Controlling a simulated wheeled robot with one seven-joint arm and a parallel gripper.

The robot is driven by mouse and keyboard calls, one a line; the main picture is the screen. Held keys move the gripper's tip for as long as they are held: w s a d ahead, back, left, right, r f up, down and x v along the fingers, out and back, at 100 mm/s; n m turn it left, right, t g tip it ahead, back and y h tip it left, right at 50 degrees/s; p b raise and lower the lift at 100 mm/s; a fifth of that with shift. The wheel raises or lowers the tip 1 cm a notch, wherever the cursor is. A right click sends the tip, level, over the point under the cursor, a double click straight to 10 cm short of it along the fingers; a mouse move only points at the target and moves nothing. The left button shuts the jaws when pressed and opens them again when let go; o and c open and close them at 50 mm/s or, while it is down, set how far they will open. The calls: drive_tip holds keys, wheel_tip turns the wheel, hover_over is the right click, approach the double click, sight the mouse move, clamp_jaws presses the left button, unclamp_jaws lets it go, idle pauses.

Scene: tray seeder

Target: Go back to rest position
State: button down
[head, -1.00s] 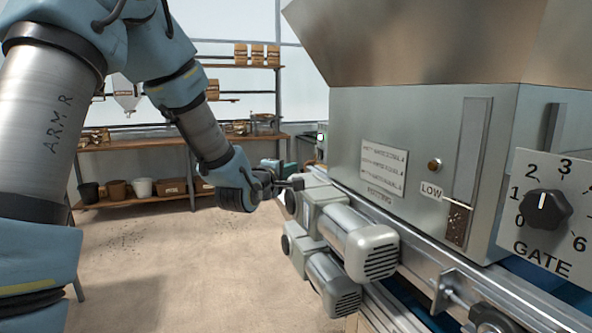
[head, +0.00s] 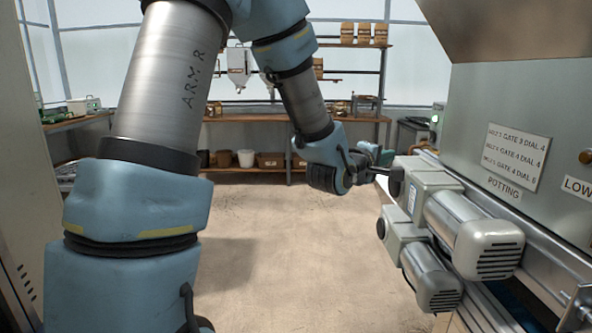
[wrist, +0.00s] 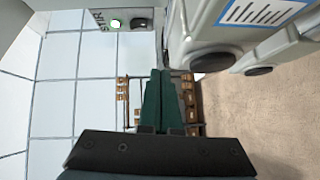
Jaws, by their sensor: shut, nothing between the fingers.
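The upper gearbox (head: 418,178) lies just to the right of the fingertips in the head view. I cannot tell whether they touch.
The potting machine (head: 505,110) fills the right side, with two motors (head: 474,240) sticking out. A shelf rack (head: 350,130) with pots and bags stands at the back. The floor (head: 300,250) in the middle is clear. A grey panel (head: 20,150) borders the left.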

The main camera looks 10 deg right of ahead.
drive_tip(key=w+a+f+m+g+y, duration=0.1)
drive_tip(key=a+f+y, duration=0.2)
drive_tip(key=a, duration=0.3)
drive_tip(key=a+f+m+y+p, duration=0.1)
drive_tip(key=a+f+y, duration=0.15)
drive_tip(key=a, duration=0.35)
drive_tip(key=w+a+f+m+g+y, duration=0.1)
drive_tip(key=a+f+m+y, duration=0.15)
drive_tip(key=a, duration=0.35)
drive_tip(key=s+a+f+m+g+y, duration=0.1)
drive_tip(key=s+a+f+g+y, duration=0.1)
drive_tip(key=s+a, duration=0.5)
drive_tip(key=s+a+f+m+g+y+p, duration=0.1)
drive_tip(key=s+a+g, duration=0.4)
drive_tip(key=a, duration=0.7)
drive_tip(key=shift+s+a+f+m+y, duration=0.25)
drive_tip(key=shift+s+f+m+y, duration=0.4)
drive_tip(key=shift+s+f+y, duration=0.35)
drive_tip(key=shift+r, duration=0.1)
